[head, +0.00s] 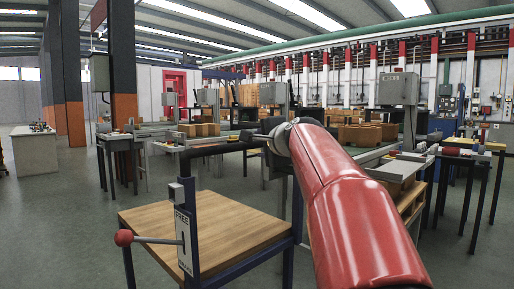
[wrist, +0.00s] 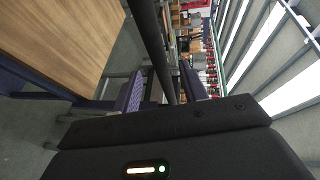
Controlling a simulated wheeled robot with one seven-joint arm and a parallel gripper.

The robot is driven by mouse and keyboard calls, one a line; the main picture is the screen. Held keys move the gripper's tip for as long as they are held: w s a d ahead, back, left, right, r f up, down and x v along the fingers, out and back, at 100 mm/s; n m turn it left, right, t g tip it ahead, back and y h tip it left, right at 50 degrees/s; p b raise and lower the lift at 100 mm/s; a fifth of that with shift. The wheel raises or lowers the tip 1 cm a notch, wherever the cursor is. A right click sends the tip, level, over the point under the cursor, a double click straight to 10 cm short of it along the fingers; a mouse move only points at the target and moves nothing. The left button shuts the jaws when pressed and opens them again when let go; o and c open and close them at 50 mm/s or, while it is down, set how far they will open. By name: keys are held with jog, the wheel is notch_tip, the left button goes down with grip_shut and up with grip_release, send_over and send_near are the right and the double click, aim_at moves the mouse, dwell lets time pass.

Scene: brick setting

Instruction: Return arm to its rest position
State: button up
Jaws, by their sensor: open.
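My red arm (head: 350,205) reaches forward from the lower right in the head view. Its far end is beside the right end of a black horizontal bar (head: 228,147). In the wrist view, my gripper (wrist: 163,88) is open, with its two fingers apart. The black bar (wrist: 150,35) shows between the fingers; I cannot tell whether it touches them. In the head view the fingers are mostly hidden behind the arm's end.
The bar sits atop a dark post with a sign (head: 184,240) and a red-knobbed lever (head: 124,238). A wooden-topped table (head: 225,232) stands beside it. Workbenches with boxes (head: 360,134) fill the back right. Open floor lies at the left (head: 60,220).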

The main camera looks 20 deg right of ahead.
jog(key=shift+s, duration=0.45)
jog(key=s+a+f+n+g+y, duration=0.2)
jog(key=s+a+f+n+g, duration=0.4)
jog(key=s+a+f+n, duration=0.7)
jog(key=s+a+f+n+g, duration=0.1)
jog(key=s+f+n+g, duration=0.1)
jog(key=s+f, duration=0.7)
jog(key=s+a+f+n+g+h, duration=0.1)
jog(key=s+a+f+n+g, duration=0.1)
jog(key=s+f, duration=0.8)
notch_tip(320, 180, down, 3)
jog(key=shift+a+r+n, duration=0.15)
jog(key=shift+a+n, duration=0.1)
jog(key=shift+n, duration=0.15)
jog(key=shift+c, duration=0.2)
